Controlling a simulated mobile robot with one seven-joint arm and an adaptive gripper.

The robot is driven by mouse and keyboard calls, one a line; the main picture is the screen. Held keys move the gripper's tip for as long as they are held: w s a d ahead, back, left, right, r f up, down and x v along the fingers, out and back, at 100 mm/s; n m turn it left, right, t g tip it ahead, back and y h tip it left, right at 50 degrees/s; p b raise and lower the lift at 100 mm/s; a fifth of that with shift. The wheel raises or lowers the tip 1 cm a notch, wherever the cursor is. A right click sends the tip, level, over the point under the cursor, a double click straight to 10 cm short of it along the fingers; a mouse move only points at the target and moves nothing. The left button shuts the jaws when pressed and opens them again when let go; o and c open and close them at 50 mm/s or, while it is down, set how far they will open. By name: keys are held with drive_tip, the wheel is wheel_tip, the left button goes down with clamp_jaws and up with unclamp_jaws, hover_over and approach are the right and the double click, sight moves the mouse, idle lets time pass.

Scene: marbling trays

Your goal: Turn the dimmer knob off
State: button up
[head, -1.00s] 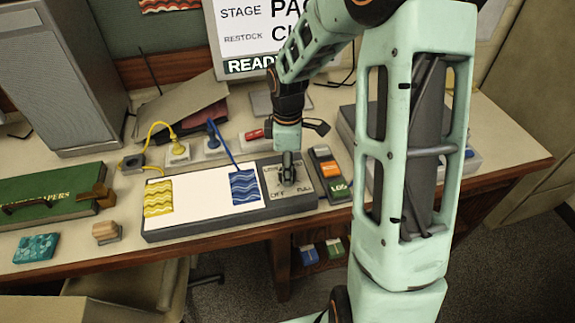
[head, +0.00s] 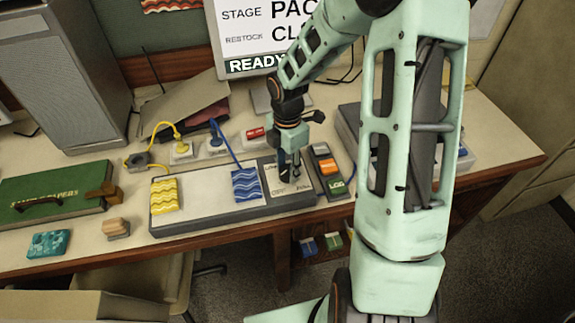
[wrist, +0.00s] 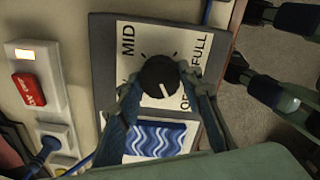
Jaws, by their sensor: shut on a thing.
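The black dimmer knob (wrist: 159,76) sits on a pale dial plate marked MID, FULL and OFF, its white pointer line aimed toward the OFF label (wrist: 186,102). My gripper (head: 289,175) is down at the dial end of the light panel. In the wrist view, the fingers of my gripper (wrist: 163,88) are on either side of the knob, shut on it. In the head view the fingers mostly hide the knob. The light panel (head: 207,190) has a dull greyish surface, with a yellow wavy sheet (head: 164,196) and a blue wavy sheet (head: 246,184) on it.
Behind are a power strip with a red switch (head: 256,133), a yellow plug (head: 181,148) and a blue plug (head: 215,139). A green box (head: 55,193) lies at left.

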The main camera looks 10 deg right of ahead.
sight(287, 170)
idle(0.4)
drive_tip(key=o, duration=1.1)
wheel_tip(287, 170, up, 12)
